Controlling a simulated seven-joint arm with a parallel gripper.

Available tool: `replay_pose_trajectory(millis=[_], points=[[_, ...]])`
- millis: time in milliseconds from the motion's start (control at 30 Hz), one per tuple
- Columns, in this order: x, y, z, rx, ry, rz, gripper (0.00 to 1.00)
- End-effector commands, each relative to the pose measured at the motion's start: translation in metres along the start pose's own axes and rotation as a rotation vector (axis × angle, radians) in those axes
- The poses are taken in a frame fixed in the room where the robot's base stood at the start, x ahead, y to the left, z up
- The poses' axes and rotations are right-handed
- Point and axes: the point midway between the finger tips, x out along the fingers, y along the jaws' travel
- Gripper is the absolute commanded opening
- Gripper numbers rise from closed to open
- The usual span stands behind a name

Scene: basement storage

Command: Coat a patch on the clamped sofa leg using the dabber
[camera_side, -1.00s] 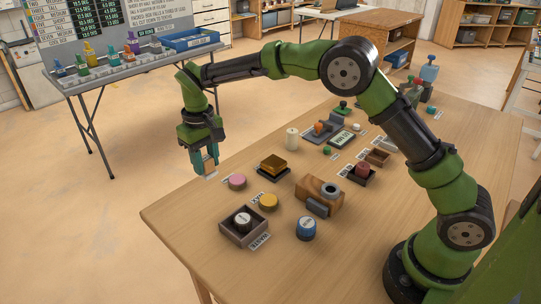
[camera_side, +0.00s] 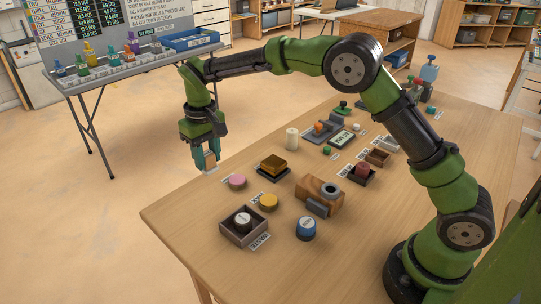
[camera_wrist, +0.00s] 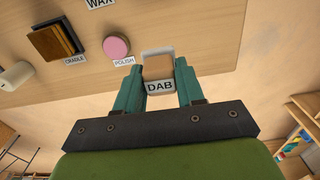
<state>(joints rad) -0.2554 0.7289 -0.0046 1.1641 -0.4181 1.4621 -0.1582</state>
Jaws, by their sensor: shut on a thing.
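My gripper (camera_side: 208,162) hangs at the far left edge of the table, fingers pointing down. It is shut on the dabber, a small tan block that shows between the two teal fingers in the wrist view (camera_wrist: 158,67). A white label reading DAB (camera_wrist: 159,88) shows beside the block; I cannot tell whether the dabber touches the table. A brown wooden block with a grey ring and a grey bar (camera_side: 312,187) stands mid-table, to the right of my gripper. It may be the clamped sofa leg, but I cannot be sure.
A pink disc (camera_side: 237,182) labelled POLISH, a gold block on a dark cradle (camera_side: 272,165), a yellow disc (camera_side: 269,202) labelled WAX and a white cylinder (camera_side: 292,138) stand near my gripper. An open box (camera_side: 232,236) and a blue jar (camera_side: 306,229) are at the front.

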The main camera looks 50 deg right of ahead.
Motion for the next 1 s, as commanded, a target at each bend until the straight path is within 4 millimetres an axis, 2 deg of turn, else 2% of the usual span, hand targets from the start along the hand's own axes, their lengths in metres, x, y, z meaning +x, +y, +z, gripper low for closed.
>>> replay_pose_trajectory(millis=[67,200,400,567,700,1000], points=[[-0.012,0.017,0.009,0.024,0.003,-0.002,0.14],[-0.017,0.046,0.037,0.038,-0.002,-0.002,0.14],[-0.007,0.077,0.083,0.032,-0.01,-0.001,0.14],[0.007,0.089,0.109,0.014,-0.02,0.001,0.14],[0.019,0.09,0.119,-0.006,-0.026,0.003,0.14],[0.042,0.09,0.116,-0.014,-0.018,0.003,0.14]])
